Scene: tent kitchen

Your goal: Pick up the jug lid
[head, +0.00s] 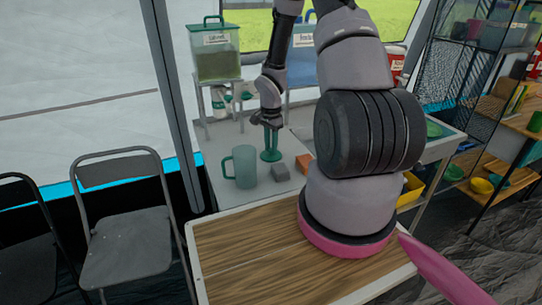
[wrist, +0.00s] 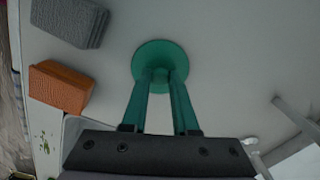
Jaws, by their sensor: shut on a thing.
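The jug lid (head: 270,155) is a round teal disc on or just above the grey table; I cannot tell which. In the wrist view the lid (wrist: 160,54) lies straight ahead of my gripper. My gripper (head: 270,145) points down, and its two green fingers (wrist: 160,78) are closed on the middle of the lid. The grip hides the lid's centre. A teal jug (head: 241,167) with a handle stands upright just left of the lid, apart from it.
A grey block (head: 280,172) and an orange block (head: 304,163) sit close to the lid; they show left in the wrist view. A green-lidded dispenser (head: 217,62) stands on a raised stand behind.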

